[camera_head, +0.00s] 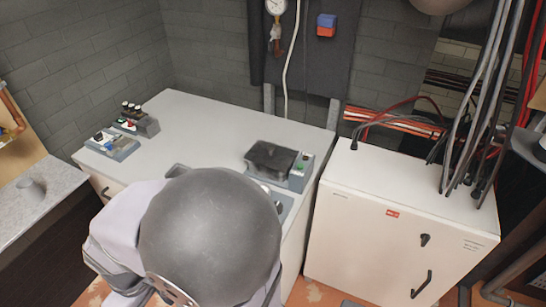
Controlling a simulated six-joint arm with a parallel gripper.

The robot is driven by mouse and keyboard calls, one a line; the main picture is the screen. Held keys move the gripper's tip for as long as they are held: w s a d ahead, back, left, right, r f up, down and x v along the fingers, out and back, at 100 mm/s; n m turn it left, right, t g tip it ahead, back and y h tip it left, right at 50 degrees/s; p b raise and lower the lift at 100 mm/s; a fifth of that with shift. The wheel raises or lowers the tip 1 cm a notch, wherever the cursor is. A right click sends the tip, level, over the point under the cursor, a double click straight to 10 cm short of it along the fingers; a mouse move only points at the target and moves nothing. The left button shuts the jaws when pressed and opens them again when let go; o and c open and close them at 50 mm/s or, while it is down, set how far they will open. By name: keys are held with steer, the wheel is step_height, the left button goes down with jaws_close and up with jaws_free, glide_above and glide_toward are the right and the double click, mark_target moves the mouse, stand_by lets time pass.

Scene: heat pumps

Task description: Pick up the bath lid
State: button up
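A dark, flat, box-like piece (271,158) sits on top of a grey device near the right edge of the white bench; it looks like the bath lid, but I cannot be sure. The device's control panel (300,168) with small coloured buttons shows beside it on the right. My own arm, with a large grey rounded joint, fills the lower middle and covers the bench front and part of a grey unit there. My gripper is not visible, so its distance from the lid cannot be told.
The white bench top (205,125) is clear in its middle. Small control boxes (110,143) stand at its left end. A white cabinet (390,225) stands to the right, with hanging cables (478,110) above it. A grey side counter (45,205) is at far left.

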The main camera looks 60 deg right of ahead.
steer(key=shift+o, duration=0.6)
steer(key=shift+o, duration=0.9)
